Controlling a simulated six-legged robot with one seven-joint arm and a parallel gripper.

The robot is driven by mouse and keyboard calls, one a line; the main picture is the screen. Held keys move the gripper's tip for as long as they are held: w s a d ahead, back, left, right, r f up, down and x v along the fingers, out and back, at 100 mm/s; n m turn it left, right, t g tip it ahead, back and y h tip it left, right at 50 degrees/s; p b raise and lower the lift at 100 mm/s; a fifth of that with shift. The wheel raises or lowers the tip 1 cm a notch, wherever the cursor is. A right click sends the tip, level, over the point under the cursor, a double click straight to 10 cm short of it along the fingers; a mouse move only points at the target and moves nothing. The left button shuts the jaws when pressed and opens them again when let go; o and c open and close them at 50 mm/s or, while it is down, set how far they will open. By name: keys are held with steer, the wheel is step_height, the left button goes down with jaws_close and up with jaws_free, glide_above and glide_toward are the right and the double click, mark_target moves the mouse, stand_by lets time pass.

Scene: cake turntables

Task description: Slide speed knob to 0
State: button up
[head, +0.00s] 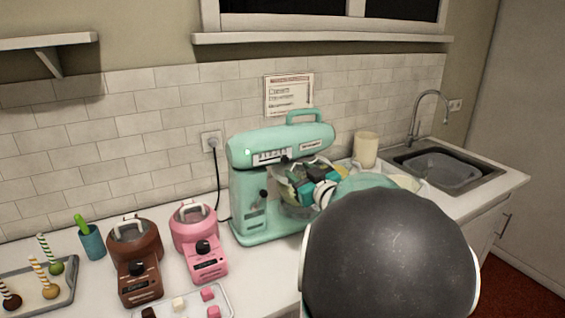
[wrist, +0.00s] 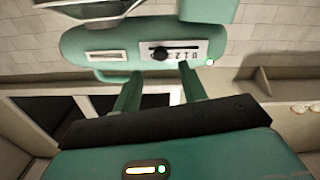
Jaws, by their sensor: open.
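The mint-green stand mixer (head: 283,141) stands on the counter against the tiled wall. A white speed scale (head: 269,156) is on the side of its head, with the dark speed knob (head: 286,160) near the scale's right end. In the wrist view, which shows the mixer upside down, the knob (wrist: 160,53) is near the left end of the scale (wrist: 185,51), with small digits to its right. My gripper (wrist: 160,72) is open and empty, its two teal fingers reaching toward the scale. The knob appears between the fingertips; contact cannot be told. In the head view my gripper (head: 317,185) is beside the mixer's bowl.
Brown (head: 137,262) and pink (head: 200,243) small appliances stand left of the mixer. A tray of cake pops (head: 68,295) and a tray of small cubes (head: 226,296) are in front. A cream cup (head: 366,150) and the sink (head: 437,168) are at right. My dark arm link hides the front counter.

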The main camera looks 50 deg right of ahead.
mark_target(286, 161)
steer(key=x, duration=0.7)
steer(key=shift+w, duration=0.2)
jaws_close()
